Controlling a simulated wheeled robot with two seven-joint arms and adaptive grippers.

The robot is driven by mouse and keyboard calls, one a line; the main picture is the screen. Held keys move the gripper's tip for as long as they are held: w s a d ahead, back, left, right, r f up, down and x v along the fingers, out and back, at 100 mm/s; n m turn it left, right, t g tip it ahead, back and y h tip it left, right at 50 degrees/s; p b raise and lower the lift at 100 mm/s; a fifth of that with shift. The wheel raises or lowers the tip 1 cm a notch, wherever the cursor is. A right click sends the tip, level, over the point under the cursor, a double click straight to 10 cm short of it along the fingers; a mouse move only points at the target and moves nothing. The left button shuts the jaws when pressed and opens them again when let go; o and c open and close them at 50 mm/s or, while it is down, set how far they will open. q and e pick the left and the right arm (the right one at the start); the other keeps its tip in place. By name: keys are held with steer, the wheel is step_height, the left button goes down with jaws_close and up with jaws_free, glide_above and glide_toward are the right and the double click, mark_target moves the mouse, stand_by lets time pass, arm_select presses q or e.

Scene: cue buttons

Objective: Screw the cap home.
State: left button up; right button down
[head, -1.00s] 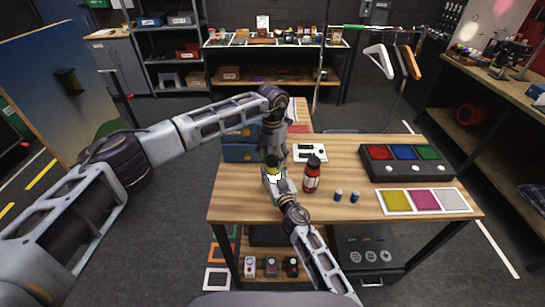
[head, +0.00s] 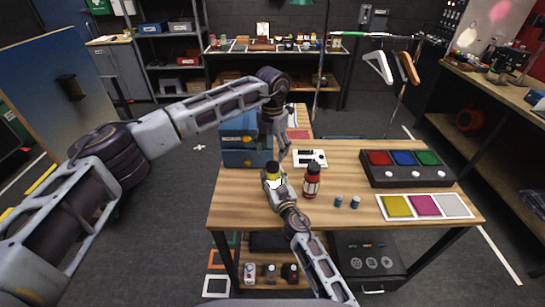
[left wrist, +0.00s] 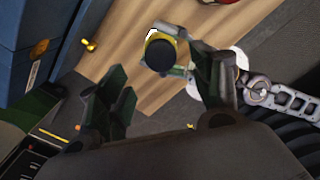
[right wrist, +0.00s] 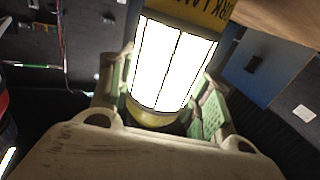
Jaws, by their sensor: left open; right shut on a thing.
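The yellow work lamp (head: 273,171), with a bright white light panel, stands upright in my right gripper (head: 273,181) above the table's left part. In the right wrist view the fingers close around the lit lamp (right wrist: 172,62) near its yellow end. A round black cap (left wrist: 160,52) sits on the lamp's top in the left wrist view; I cannot tell whether a gap remains under it. My left gripper (head: 281,158) is open and empty, above and behind the lamp. Its fingers also show in the left wrist view (left wrist: 165,95), apart from the cap.
A red bottle with a dark top (head: 312,181) stands just right of the lamp. Two small blue cylinders (head: 347,202) stand farther right. A button panel (head: 407,172) and colored squares (head: 424,213) fill the table's right side.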

arm_select(q)
steer(key=shift+r, duration=2.75)
arm_select(e)
steer(key=c, duration=0.6)
jaws_free()
steer(key=shift+s, duration=0.1)
steer(key=shift+v, duration=5.85)
